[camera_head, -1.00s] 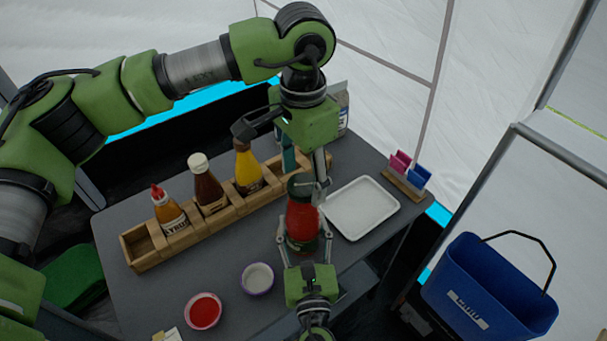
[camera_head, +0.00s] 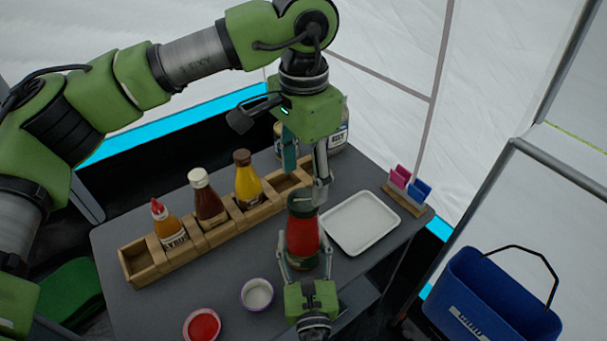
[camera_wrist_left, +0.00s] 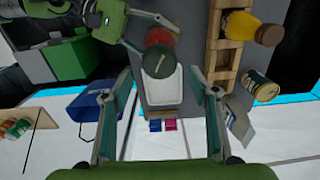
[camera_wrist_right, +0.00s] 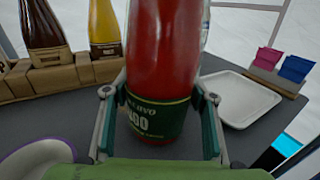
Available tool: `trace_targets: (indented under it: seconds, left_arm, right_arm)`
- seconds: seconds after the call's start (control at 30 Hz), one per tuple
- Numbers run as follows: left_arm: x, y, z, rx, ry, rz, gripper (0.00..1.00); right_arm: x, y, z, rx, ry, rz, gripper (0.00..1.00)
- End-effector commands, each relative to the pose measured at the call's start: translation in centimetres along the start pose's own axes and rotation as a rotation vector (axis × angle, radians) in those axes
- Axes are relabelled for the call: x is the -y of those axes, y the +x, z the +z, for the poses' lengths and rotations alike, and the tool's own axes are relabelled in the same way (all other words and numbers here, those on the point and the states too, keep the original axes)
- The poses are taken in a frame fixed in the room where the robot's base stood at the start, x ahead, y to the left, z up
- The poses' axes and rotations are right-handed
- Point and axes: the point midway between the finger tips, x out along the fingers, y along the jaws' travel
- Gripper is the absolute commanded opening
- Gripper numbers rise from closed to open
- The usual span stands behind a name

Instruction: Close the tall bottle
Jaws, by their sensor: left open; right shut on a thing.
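The tall bottle (camera_head: 302,238) is red with a green label and stands upright on the grey table. A dark cap (camera_head: 301,203) sits on its top; how tight it is cannot be told. My right gripper (camera_head: 304,262) is shut on the lower part of the bottle. The right wrist view shows its fingers on both sides of the green label (camera_wrist_right: 155,118). My left gripper (camera_head: 306,186) points down just above the cap, its fingers apart and empty. In the left wrist view the cap (camera_wrist_left: 157,65) lies beyond the open fingers, apart from them.
A wooden rack (camera_head: 203,238) with several sauce bottles stands left of the bottle. A white tray (camera_head: 361,222) lies close on its right. A purple-rimmed bowl (camera_head: 257,294) and a red-filled bowl (camera_head: 202,325) are at the front. Jars (camera_head: 338,132) stand behind.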

Motion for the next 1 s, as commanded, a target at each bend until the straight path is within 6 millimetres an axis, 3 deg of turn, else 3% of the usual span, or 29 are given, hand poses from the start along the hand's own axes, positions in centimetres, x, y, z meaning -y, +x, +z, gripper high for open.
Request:
trace_targets:
  seconds: [0.27, 1.0]
  left_arm:
    - [0.0, -0.1, 0.0, 0.000, -0.197, 0.000, 0.54]
    - [0.0, -1.2, 0.0, -0.001, -1.484, -0.001, 0.54]
  right_arm:
    - [0.0, 0.0, -0.1, -0.002, 0.000, 0.000, 0.00]
    - [0.0, 0.0, -0.1, -0.002, 0.001, 0.000, 0.00]
